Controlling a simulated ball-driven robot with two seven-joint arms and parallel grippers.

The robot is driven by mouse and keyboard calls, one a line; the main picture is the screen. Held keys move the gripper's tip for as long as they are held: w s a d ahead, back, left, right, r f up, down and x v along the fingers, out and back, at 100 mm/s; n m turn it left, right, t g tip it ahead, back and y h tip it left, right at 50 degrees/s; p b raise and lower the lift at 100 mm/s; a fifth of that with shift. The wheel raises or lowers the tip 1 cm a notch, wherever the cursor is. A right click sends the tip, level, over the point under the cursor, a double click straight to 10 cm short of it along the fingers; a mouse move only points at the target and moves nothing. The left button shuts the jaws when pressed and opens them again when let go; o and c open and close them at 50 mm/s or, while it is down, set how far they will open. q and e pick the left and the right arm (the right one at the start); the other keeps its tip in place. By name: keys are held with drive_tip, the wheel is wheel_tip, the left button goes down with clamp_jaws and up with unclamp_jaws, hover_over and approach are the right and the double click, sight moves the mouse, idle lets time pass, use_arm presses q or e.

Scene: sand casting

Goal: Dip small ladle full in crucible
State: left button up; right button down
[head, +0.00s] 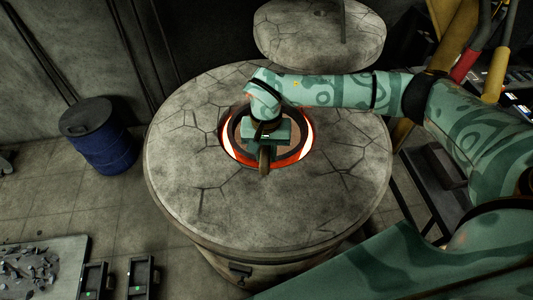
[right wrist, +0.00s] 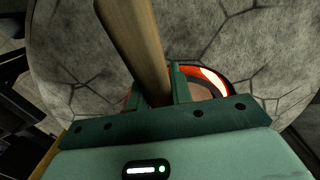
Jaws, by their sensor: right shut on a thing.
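The crucible (head: 308,138) is a round opening with a glowing orange rim in the top of a cracked stone furnace (head: 190,170). My right gripper (head: 264,148) is over the opening in the head view. In the right wrist view my right gripper (right wrist: 160,92) is shut on a wooden handle (right wrist: 135,40), which I take for the small ladle's. The handle's end (head: 264,162) shows below the gripper in the head view. The ladle's bowl is hidden, so I cannot tell whether it is in the metal or how full it is. My left gripper is not in view.
A round stone lid (head: 300,40) lies behind the furnace. A blue barrel (head: 105,150) stands at the left. A tray of dark scraps (head: 65,250) and small dark boxes (head: 140,275) are at the lower left. Pipes rise at the upper right.

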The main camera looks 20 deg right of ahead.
drive_tip(key=shift+r+p, duration=2.9)
drive_tip(key=shift+r, duration=1.1)
drive_tip(key=shift+w+a, duration=0.1)
drive_tip(key=shift+w+a+f+g+h+b, duration=0.15)
drive_tip(key=shift+w+a+h, duration=0.1)
drive_tip(key=shift+a, duration=0.2)
drive_tip(key=shift+w+a+g+h+b, duration=0.1)
drive_tip(key=shift+w+a+h, duration=0.15)
drive_tip(key=shift+a, duration=0.25)
drive_tip(key=shift+w+a+f+g+h+b, duration=0.1)
drive_tip(key=shift+w+a+g+h, duration=0.15)
drive_tip(key=shift+a, duration=0.2)
drive_tip(key=shift+d+r, duration=0.1)
drive_tip(key=shift+d, duration=0.05)
drive_tip(key=shift+s+d+r+t+y+p, duration=0.15)
drive_tip(key=shift+s+d+y+p, duration=0.15)
drive_tip(key=shift+d, duration=0.15)
drive_tip(key=shift+s+d+f+t+y+p, duration=0.1)
drive_tip(key=shift+s+d+t+y+p, duration=0.15)
drive_tip(key=shift+d, duration=0.2)
drive_tip(key=shift+s+d+r+t+y+p, duration=0.1)
drive_tip(key=shift+s+d+y+p, duration=0.1)
drive_tip(key=shift+d+p, duration=0.2)
